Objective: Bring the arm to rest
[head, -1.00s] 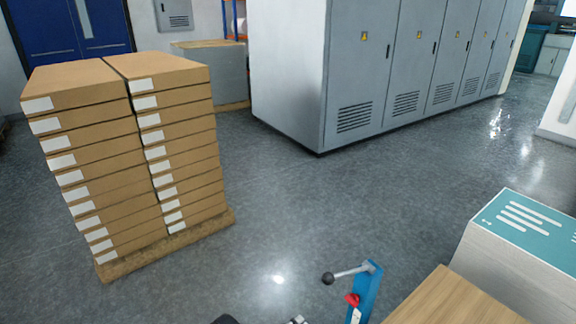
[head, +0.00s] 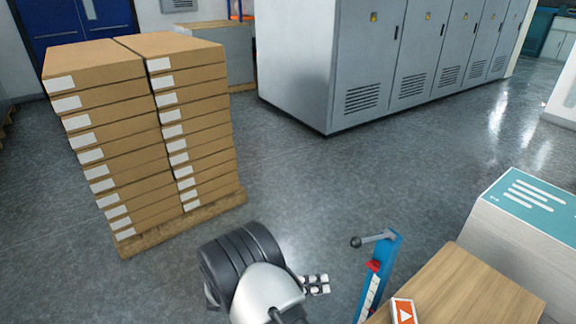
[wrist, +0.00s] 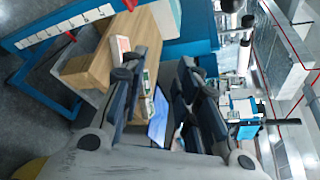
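My gripper (wrist: 158,75) is in the wrist view, its two dark fingers apart. Nothing is held between them; the background shows through the gap. In the head view a black ribbed and silver part of my arm (head: 245,270) rises at the bottom middle, left of a blue upright (head: 385,270) with a black-knobbed lever.
A pallet of stacked brown boxes (head: 150,130) stands left, grey cabinets (head: 370,65) behind. A wooden block (head: 460,290), a small orange-and-white box (head: 404,311) and a teal-topped stack (head: 530,230) are at the lower right. The middle floor is clear.

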